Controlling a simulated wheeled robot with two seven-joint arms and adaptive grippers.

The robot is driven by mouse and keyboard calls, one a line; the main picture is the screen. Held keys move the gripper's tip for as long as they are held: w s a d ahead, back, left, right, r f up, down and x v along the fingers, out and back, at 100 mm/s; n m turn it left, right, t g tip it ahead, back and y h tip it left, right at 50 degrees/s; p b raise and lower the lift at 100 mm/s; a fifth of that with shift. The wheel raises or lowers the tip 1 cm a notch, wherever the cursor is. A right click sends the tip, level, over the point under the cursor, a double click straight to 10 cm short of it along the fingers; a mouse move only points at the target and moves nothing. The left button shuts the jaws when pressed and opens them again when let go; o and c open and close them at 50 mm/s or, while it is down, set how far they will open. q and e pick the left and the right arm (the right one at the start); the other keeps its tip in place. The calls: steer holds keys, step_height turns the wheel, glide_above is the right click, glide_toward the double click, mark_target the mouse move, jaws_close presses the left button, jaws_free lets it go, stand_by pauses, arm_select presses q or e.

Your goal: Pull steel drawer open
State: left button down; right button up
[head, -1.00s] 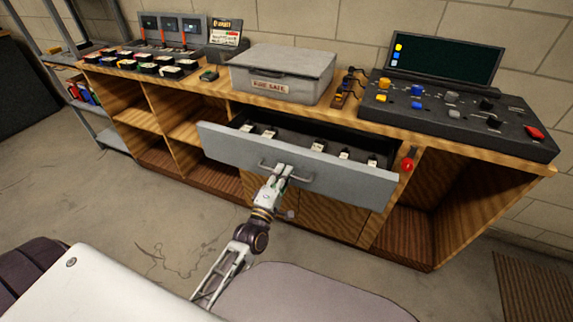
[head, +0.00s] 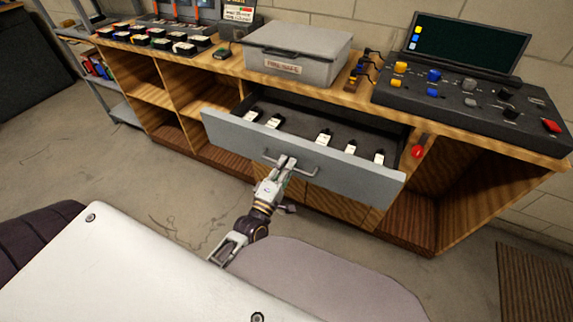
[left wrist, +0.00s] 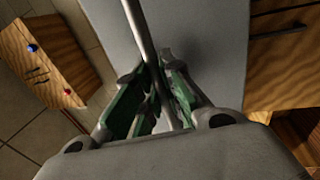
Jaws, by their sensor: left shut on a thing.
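The steel drawer (head: 340,176) is a grey-fronted drawer under the wooden bench top. It stands partly open, and several small white-and-black items lie inside it. Its bar handle (head: 309,171) runs across the middle of the front. My left gripper (head: 286,164) is shut on the handle. In the left wrist view, the handle (left wrist: 138,30) passes between the green-padded fingers of the left gripper (left wrist: 155,98), in front of the grey drawer face (left wrist: 200,40). My right gripper is not in view.
A grey fire-safe box (head: 297,50) stands on the bench above the drawer. A control console (head: 470,95) with coloured knobs is to its right. A red knob (head: 417,152) sticks out beside the drawer's right end. Open wooden shelves lie left, and the floor in front is bare.

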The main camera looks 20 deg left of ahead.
arm_select(q)
steer(key=c, duration=1.5)
jaws_free()
steer(key=shift+c, duration=0.2)
steer(key=shift+s, duration=0.1)
steer(key=s+f, duration=0.2)
steer(key=s, duration=0.9)
steer(key=shift+s+a+f, duration=0.2)
steer(key=shift+s, duration=0.05)
